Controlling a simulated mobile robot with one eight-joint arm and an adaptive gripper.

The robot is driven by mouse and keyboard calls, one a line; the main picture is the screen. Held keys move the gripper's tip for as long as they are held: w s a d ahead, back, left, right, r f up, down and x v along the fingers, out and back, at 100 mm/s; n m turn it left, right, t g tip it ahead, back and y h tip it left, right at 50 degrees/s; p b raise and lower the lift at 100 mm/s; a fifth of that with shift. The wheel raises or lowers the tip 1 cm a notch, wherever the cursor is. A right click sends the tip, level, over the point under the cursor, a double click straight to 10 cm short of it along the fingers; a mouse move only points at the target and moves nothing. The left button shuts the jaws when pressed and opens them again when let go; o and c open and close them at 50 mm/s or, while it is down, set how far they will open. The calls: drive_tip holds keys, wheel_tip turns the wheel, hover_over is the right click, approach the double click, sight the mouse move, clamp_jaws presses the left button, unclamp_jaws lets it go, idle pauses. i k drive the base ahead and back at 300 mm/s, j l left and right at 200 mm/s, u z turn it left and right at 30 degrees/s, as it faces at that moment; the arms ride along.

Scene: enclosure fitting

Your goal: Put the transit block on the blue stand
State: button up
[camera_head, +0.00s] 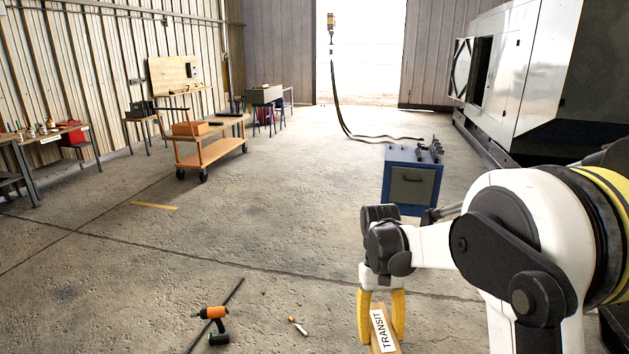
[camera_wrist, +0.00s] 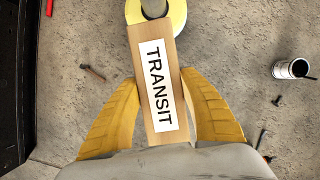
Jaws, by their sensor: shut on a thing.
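The transit block, a wooden bar with a white TRANSIT label (camera_head: 380,330), is between the yellow fingers of my gripper (camera_head: 381,315). It also shows in the wrist view (camera_wrist: 160,90), with the gripper (camera_wrist: 160,105) shut on its two sides. The block's lower end is cut off in the head view. A blue cabinet-like stand (camera_head: 411,186) with a grey drawer front is beyond my gripper, with several dark items on its top. Farther back, a stand with blue legs (camera_head: 266,119) is partly hidden.
An orange cart (camera_head: 211,152) and workbenches line the left. A drill (camera_head: 212,318), a dark rod (camera_head: 229,300) and small items lie on the floor. The wrist view shows a yellow-and-white ring (camera_wrist: 177,18) behind the block and a can (camera_wrist: 290,69). Middle floor is mostly clear.

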sight(405, 156)
drive_tip(key=i, duration=1.95)
drive_tip(key=i+z, duration=0.1)
drive_tip(key=i, duration=0.4)
drive_tip(key=i+j+z, duration=0.15)
drive_tip(key=i, duration=0.35)
drive_tip(key=i+j+z, duration=0.1)
drive_tip(key=i, duration=0.35)
drive_tip(key=i+j+z, duration=0.1)
drive_tip(key=i, duration=0.4)
drive_tip(key=i+j+z, duration=0.25)
drive_tip(key=i+z, duration=0.2)
drive_tip(key=i+j+z, duration=0.65)
drive_tip(key=j+z, duration=0.25)
